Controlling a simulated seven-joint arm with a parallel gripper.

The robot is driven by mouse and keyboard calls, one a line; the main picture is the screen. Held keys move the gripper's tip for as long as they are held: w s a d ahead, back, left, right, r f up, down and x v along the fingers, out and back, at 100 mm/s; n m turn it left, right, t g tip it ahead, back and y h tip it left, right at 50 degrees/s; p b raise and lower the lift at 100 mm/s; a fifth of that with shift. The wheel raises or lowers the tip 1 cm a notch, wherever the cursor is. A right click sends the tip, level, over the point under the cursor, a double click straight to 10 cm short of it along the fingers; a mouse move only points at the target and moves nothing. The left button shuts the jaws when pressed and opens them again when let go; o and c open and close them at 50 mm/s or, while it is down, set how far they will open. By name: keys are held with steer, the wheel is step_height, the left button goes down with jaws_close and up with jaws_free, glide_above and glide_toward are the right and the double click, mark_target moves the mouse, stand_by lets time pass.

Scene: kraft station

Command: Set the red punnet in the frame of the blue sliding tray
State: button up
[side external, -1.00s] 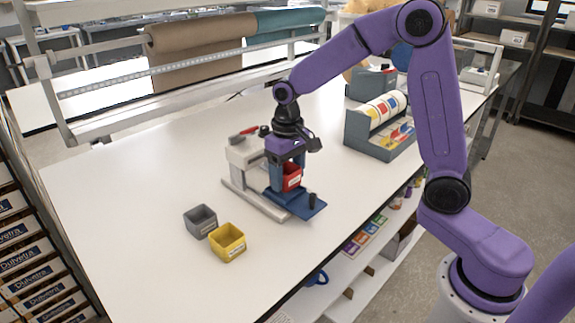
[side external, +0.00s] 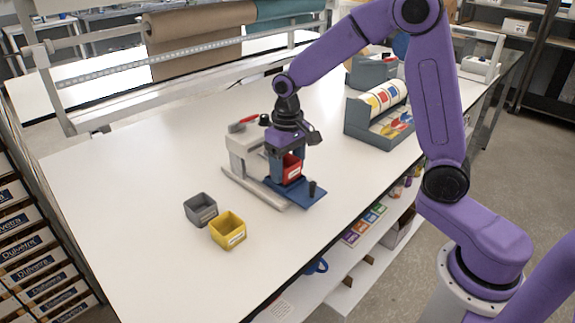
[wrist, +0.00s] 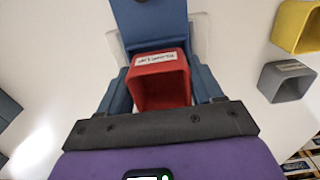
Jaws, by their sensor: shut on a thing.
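The red punnet (side external: 292,169) is held upright between the blue fingers of my gripper (side external: 287,167). It sits low over the inner part of the blue sliding tray (side external: 308,194), which sticks out from a pale grey press-like stand (side external: 240,155). In the wrist view the red punnet (wrist: 160,82) shows its open top and white label, with a finger at each side. The blue tray (wrist: 150,22) extends beyond it. The tray's frame is mostly hidden by the punnet and fingers, so I cannot tell whether the punnet touches it.
A grey punnet (side external: 201,209) and a yellow punnet (side external: 228,231) stand on the white table to the left. A label-roll dispenser (side external: 375,125) stands behind to the right. The table's left part is clear.

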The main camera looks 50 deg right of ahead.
steer(key=shift+s+f, duration=0.15)
steer(key=shift+f, duration=0.55)
stand_by(1.0)
steer(key=o, duration=1.1)
steer(key=shift+d, duration=0.25)
steer(key=shift+a+r, duration=0.2)
steer(key=shift+r, duration=3.95)
steer(key=shift+a, duration=0.1)
